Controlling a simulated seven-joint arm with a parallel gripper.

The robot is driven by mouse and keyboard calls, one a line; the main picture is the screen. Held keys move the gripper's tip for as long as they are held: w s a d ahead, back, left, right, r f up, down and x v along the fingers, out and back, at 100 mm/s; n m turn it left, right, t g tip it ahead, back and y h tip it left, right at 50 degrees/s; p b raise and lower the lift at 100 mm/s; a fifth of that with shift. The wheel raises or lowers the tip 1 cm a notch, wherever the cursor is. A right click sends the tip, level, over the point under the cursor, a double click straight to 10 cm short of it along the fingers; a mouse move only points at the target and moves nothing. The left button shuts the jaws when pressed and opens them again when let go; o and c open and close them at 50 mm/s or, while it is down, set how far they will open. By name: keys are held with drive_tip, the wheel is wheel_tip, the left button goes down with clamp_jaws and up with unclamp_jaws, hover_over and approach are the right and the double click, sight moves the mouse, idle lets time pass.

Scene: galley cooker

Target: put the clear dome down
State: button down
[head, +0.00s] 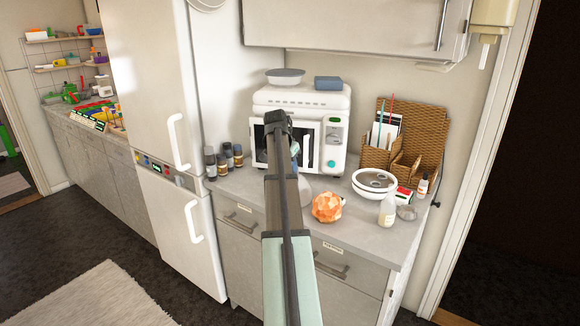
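My arm reaches up from the bottom middle of the head view and ends in front of the white microwave (322,140). My gripper is hidden behind the arm's dark end, so its fingers and anything between them do not show. I cannot make out the clear dome for certain. A pale, partly see-through shape (305,190) shows just right of the arm on the counter, largely covered by the arm. I cannot tell whether it is the dome or whether it touches my gripper.
On the counter (350,237) stand dark bottles (225,160) left of the arm. Bare counter lies along the front right.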

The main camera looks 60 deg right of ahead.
drive_tip(key=shift+f, duration=0.1)
drive_tip(key=c, duration=1)
unclamp_jaws()
drive_tip(key=v, duration=1.2)
